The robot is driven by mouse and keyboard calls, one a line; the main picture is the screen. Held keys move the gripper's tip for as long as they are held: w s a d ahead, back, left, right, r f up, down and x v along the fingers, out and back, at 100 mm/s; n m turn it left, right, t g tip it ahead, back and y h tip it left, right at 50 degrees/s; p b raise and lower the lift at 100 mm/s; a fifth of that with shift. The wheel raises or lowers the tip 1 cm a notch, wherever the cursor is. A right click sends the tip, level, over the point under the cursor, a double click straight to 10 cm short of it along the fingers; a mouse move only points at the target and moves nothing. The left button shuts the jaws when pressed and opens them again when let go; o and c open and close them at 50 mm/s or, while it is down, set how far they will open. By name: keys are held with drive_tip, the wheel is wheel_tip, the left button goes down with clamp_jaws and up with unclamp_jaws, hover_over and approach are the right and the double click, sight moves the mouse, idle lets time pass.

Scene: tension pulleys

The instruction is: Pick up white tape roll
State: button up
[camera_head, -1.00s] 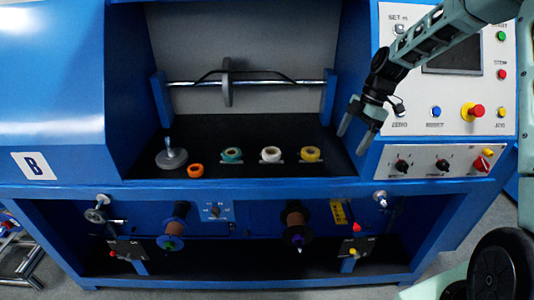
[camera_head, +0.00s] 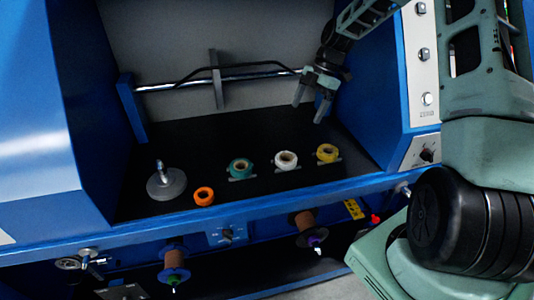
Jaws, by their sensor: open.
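The white tape roll (camera_head: 286,160) lies on the black shelf (camera_head: 150,206) inside the blue machine, between the teal roll and the yellow roll. My gripper (camera_head: 309,112) is open and empty, with its fingers pointing down. In the picture it is above and a little right of the white roll, apart from it. Nothing hides the white roll.
A yellow roll (camera_head: 327,153), a teal roll (camera_head: 240,168) and an orange ring (camera_head: 204,196) lie on the same shelf. A grey round weight with a post (camera_head: 166,184) stands at left. A metal rod (camera_head: 250,75) with a disc spans the recess behind. Blue walls flank the shelf.

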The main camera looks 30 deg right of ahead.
drive_tip(key=p, duration=0.4)
hover_over(288, 155)
drive_tip(key=d, duration=0.1)
drive_tip(key=f, duration=1)
drive_tip(key=shift+s+f, duration=0.2)
drive_tip(key=shift+f, duration=0.2)
drive_tip(key=p+x, duration=0.2)
drive_tip(key=x, duration=0.1)
drive_tip(key=p+x, duration=0.1)
drive_tip(key=x, duration=0.1)
drive_tip(key=shift+s+d+p, duration=0.1)
drive_tip(key=shift+s+p, duration=0.2)
drive_tip(key=shift+s, duration=0.05)
drive_tip(key=shift+f, duration=0.35)
drive_tip(key=shift+c, duration=0.3)
drive_tip(key=c, duration=1)
